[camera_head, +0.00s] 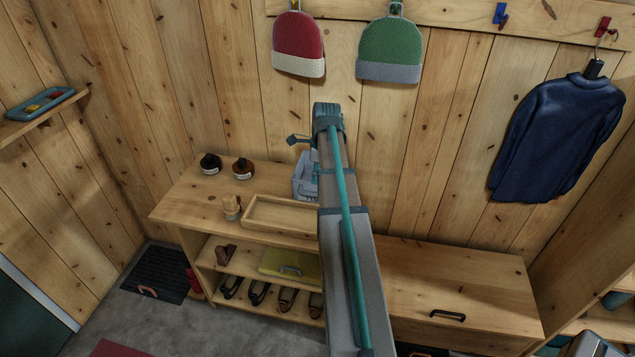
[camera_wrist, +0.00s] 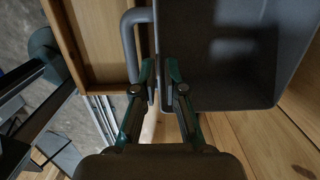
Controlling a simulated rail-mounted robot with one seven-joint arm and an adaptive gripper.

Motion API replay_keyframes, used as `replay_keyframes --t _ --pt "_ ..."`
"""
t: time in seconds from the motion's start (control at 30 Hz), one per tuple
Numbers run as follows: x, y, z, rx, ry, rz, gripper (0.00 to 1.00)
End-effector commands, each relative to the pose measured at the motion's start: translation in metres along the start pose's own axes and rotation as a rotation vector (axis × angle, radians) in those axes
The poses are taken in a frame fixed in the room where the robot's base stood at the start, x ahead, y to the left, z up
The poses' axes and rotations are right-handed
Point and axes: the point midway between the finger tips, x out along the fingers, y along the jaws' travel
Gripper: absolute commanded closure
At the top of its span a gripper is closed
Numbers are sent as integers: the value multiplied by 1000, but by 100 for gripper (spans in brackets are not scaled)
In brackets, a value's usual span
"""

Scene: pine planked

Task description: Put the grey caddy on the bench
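The grey caddy (camera_head: 304,176) is at the back of the wooden bench (camera_head: 186,200), behind the wooden tray and partly hidden by my arm. In the wrist view the caddy (camera_wrist: 220,92) fills the upper right, with its open inside facing the camera and its handle (camera_wrist: 128,45) on the left. My gripper (camera_wrist: 161,75) has one finger on each side of the caddy's near wall and looks closed on it. I cannot tell whether the caddy's base touches the bench top.
A wooden tray (camera_head: 280,222), a brush (camera_head: 232,208) and two dark jars (camera_head: 242,168) stand on the bench.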

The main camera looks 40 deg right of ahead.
Motion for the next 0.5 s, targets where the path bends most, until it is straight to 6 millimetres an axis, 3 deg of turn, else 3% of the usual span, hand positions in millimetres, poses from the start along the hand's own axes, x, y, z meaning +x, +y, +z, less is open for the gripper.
replay_keyframes --t 0.5 --pt "44 3 2 -1 -1 2 90"
